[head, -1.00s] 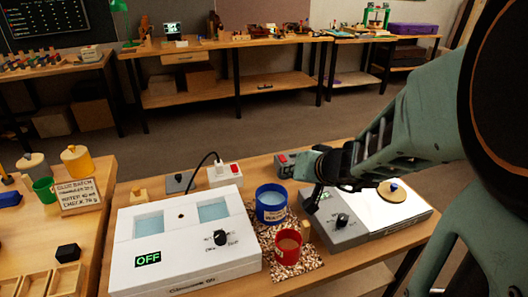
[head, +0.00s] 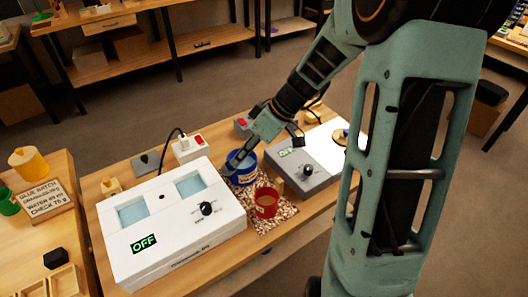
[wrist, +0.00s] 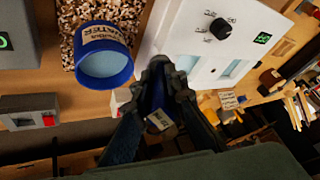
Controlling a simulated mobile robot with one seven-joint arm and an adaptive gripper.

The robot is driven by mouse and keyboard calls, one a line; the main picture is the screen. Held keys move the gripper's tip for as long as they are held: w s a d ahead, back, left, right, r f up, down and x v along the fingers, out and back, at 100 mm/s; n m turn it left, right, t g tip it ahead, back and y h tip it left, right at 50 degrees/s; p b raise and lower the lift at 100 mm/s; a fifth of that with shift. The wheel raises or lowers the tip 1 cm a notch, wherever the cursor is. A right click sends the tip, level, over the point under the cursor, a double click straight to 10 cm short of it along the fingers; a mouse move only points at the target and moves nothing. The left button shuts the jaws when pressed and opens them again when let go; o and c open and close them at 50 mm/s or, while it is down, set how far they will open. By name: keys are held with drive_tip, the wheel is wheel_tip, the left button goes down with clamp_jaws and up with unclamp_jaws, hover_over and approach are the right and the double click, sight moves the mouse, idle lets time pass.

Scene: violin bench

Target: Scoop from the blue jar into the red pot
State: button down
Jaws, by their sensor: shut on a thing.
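The blue jar (head: 244,176) stands on the speckled mat and holds pale blue liquid. It also shows in the wrist view (wrist: 104,69), with a label reading WATER. The red pot (head: 266,205) stands just in front of it, with brownish contents. My gripper (head: 229,166) is at the blue jar's rim in the head view, covering part of its opening. In the wrist view my gripper (wrist: 167,72) is shut on a dark blue piece with a small pale label (wrist: 160,121). The piece's lower end is hidden, so I cannot tell whether it touches the liquid.
A white machine (head: 170,225) reading OFF stands left of the mat (head: 284,212). A grey device (head: 302,176) stands right of the jar, and a small tan peg (head: 279,185) is beside the pot. A switch box with a red button (head: 190,148) sits behind.

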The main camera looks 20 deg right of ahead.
drive_tip(key=s+d+f+n+g+h+p, duration=0.1)
drive_tip(key=s+d+n+g+h+p, duration=0.15)
drive_tip(key=s+d+n, duration=0.4)
drive_tip(key=r+h, duration=0.1)
drive_tip(key=a+r+h, duration=0.1)
drive_tip(key=s+a+r+h, duration=0.1)
drive_tip(key=r+h, duration=0.1)
drive_tip(key=shift+a+n+t, duration=0.25)
drive_tip(key=shift+n+t, duration=0.1)
drive_tip(key=shift+d+r, duration=0.1)
drive_tip(key=shift+r, duration=0.05)
idle(0.8)
